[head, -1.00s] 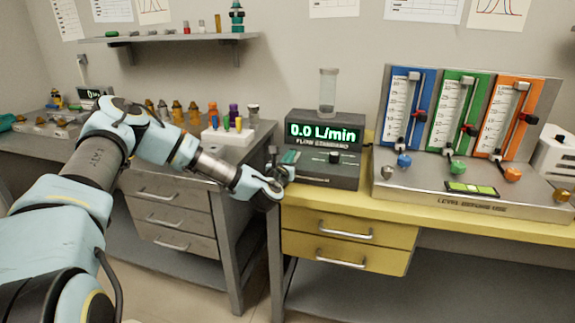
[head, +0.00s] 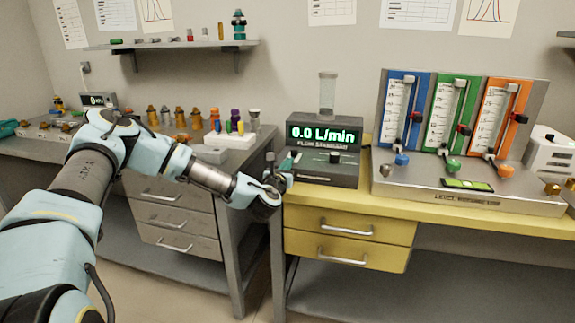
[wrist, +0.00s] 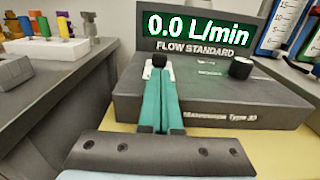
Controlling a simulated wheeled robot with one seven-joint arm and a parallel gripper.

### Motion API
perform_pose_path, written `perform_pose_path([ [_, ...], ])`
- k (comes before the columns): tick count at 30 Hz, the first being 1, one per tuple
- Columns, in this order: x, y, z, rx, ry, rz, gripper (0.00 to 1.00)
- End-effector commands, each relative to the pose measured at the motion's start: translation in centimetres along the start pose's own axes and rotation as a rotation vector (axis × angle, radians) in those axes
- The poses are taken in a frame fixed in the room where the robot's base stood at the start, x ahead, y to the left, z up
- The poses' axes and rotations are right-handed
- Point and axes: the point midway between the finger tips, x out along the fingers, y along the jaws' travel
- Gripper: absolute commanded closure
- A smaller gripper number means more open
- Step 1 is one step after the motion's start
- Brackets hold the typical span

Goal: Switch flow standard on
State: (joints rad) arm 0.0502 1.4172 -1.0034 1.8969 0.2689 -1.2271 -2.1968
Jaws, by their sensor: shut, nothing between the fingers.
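The flow standard (head: 325,165) is a dark grey box on the yellow bench; it also shows in the wrist view (wrist: 205,95). Its green display (wrist: 190,28) reads 0.0 L/min. A black round knob (wrist: 241,67) sits on its top right. My gripper (wrist: 160,68) is shut and empty, its teal fingers together over the left part of the box's top. A small white plate (wrist: 148,71) shows at the fingertips, with a black piece on it, partly hidden by the fingers. I cannot tell whether the tips touch it. In the head view my gripper (head: 292,163) is at the box's left front.
A clear cylinder (head: 327,92) stands behind the display. To the right is a panel with blue, green and orange flow gauges (head: 450,115). A grey bench (head: 190,165) with a white rack of colored tubes (head: 229,141) stands at left.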

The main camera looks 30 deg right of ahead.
Motion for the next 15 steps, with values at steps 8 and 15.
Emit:
perform_pose_path([
  [8,-3.7,0.0,-0.2,-0.001,0.001,-0.001,1.0],
  [15,-7.3,0.0,-0.2,-0.002,0.002,-0.001,1.0],
])
